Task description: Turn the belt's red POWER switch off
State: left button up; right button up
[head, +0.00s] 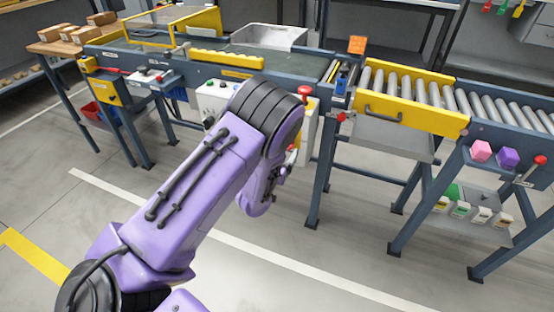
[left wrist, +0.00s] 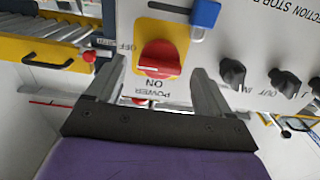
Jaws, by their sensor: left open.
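The red POWER switch (left wrist: 160,56) is a round rotary knob on a yellow plate (left wrist: 177,33) on a white panel. The left wrist view shows it upside down, with its white mark towards the ON label (left wrist: 150,84). The OFF label (left wrist: 125,47) is at the left of the plate. My left gripper (left wrist: 157,72) is open, with one finger on each side of the knob and visible gaps between; whether the tips touch the panel I cannot tell. In the head view my left forearm hides the switch and most of the gripper. My right gripper is not in view.
Beside the switch are a blue part (left wrist: 204,14) and black knobs (left wrist: 232,73). A red mushroom button (head: 304,90) rises near my wrist. The belt conveyor (head: 290,62) runs behind, with a roller section (head: 490,105) at right. The floor in front is clear.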

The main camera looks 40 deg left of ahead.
pick_arm(q)
jog(key=v, duration=0.7)
